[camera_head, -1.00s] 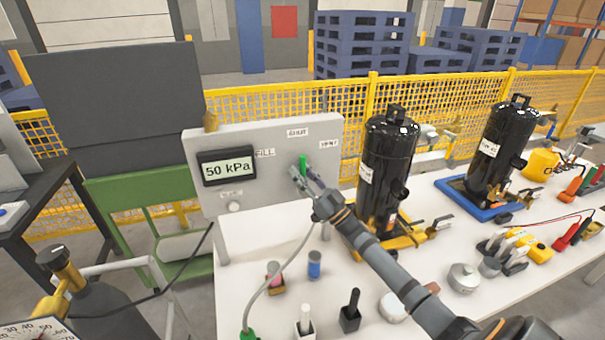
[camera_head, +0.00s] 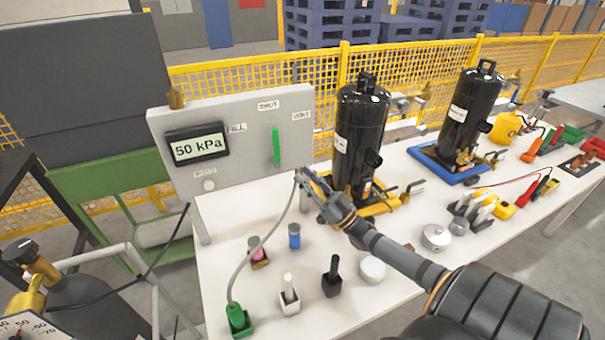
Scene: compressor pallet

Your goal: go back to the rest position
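My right gripper (camera_head: 304,176) is in front of the lower right part of the grey panel (camera_head: 240,185), below the green lever (camera_head: 277,147). Its two fingertips look slightly apart, with nothing between them, and it is clear of the lever. The lever stands upright under the SHUT label. The panel display (camera_head: 198,147) reads 50 kPa. My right arm reaches in from the lower right over the white table. My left gripper is not in view.
Two black compressors (camera_head: 361,135) (camera_head: 472,115) stand right of the panel, the nearer close to my gripper. A grey hose (camera_head: 268,238) hangs near my fingertips to a green connector (camera_head: 238,318). Small containers and metal parts lie on the table (camera_head: 225,262) around my arm.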

